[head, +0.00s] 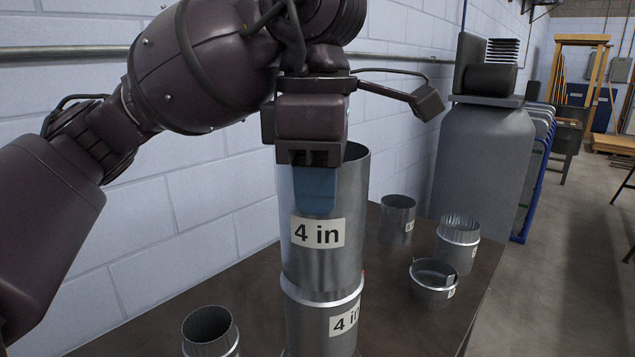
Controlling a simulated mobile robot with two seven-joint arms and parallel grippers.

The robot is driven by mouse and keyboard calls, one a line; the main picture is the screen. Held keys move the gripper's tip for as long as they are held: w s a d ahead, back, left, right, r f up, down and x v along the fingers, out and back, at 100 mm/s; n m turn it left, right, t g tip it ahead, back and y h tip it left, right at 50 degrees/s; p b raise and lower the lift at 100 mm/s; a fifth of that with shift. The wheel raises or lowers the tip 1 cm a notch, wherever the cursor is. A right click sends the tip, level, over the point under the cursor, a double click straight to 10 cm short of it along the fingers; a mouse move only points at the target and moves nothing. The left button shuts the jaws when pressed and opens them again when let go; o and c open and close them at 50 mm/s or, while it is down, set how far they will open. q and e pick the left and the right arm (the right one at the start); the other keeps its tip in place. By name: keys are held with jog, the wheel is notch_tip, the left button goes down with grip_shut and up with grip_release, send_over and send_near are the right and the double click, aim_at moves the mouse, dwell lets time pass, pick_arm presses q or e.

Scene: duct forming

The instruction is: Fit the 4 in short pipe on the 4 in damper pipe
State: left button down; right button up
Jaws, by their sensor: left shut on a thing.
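The upper metal pipe labelled "4 in" (340,268), which I take for the short pipe, stands upright at the centre of the head view. Below it is another upright pipe labelled "4 in" (305,325), which I take for the damper pipe. The upper pipe's lower edge meets the raised ring near the top of the lower pipe, and the two look in line. I cannot tell how far they overlap. My left gripper (316,192) is shut on the upper pipe's wall near its top, with a blue finger pad on the outside. My right gripper is not in view.
On the dark table (400,335) stand a plain pipe (397,222), a ringed pipe (457,245) and a short wide ring (432,290) at right. Another open pipe (210,335) is at lower left.

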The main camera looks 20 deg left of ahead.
pick_arm(q)
jog(key=shift+f, duration=0.2)
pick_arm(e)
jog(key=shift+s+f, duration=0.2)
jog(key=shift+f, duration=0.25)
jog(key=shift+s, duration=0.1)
pick_arm(q)
jog(key=shift+f+b, duration=0.35)
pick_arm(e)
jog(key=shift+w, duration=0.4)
pick_arm(q)
jog(key=shift+f, duration=0.15)
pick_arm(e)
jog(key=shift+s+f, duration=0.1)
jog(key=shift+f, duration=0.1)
pick_arm(q)
jog(key=shift+f, duration=0.1)
jog(key=c, duration=1.2)
grip_release()
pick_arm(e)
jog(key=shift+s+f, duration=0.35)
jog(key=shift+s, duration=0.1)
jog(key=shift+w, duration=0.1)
